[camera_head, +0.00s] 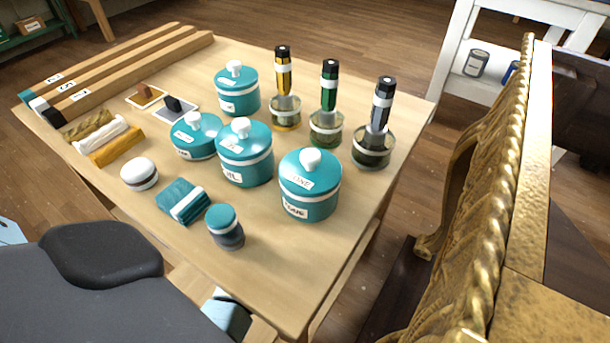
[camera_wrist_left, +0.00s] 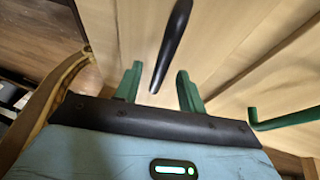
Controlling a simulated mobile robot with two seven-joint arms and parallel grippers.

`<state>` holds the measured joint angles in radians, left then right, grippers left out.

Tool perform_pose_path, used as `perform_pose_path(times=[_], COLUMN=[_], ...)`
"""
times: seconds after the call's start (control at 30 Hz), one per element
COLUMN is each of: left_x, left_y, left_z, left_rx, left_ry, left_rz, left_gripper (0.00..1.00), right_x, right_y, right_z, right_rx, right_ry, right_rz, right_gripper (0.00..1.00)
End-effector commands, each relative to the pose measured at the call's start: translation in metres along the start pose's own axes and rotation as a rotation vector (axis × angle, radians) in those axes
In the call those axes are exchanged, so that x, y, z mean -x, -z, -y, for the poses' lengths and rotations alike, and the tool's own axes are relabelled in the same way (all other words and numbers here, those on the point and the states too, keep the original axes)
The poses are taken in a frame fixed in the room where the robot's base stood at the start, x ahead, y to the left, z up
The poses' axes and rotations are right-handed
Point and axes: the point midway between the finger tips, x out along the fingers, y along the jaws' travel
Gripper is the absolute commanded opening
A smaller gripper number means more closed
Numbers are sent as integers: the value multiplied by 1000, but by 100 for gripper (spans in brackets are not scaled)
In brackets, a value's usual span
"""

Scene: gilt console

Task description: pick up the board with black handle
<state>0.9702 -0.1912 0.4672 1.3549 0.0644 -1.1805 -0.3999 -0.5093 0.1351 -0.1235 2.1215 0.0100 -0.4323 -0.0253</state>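A small pale grey board (camera_head: 187,113) with an upright black handle (camera_head: 173,103) lies on the wooden table, left of the teal pots. A small brown board with a brown handle (camera_head: 146,94) lies beside it. My left gripper (camera_wrist_left: 160,88) is open in the left wrist view, its green fingers apart. A long black bar (camera_wrist_left: 172,42) shows beyond and between the fingertips, over a pale wood surface; I cannot tell whether it belongs to the board. No contact with it is visible. Neither gripper's fingers show in the head view.
Several teal lidded pots (camera_head: 310,192) and tall-capped glass bottles (camera_head: 372,150) fill the table's middle and right. Long wooden bars (camera_head: 130,75) lie along its far left edge. A gilt carved piece (camera_head: 490,180) stands close on the right. The table's front right (camera_head: 290,255) is clear.

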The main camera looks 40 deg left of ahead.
Motion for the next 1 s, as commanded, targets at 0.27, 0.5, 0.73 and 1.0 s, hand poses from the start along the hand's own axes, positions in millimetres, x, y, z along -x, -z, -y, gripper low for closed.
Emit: perform_pose_path(times=[0.27, 0.5, 0.73, 1.0], left_x=[-2, -5, -5, -4], left_y=[-2, -2, -2, -2], left_z=[1, 1, 1, 1], left_rx=[-1, 0, 0, 0], left_ry=[0, -1, 0, 0], left_rz=[1, 1, 1, 1], left_gripper=[40, 40, 34, 0], right_x=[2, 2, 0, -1], right_y=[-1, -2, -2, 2], right_z=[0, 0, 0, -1], right_rx=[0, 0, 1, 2], right_ry=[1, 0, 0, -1], right_rz=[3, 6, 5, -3], right_gripper=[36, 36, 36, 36])
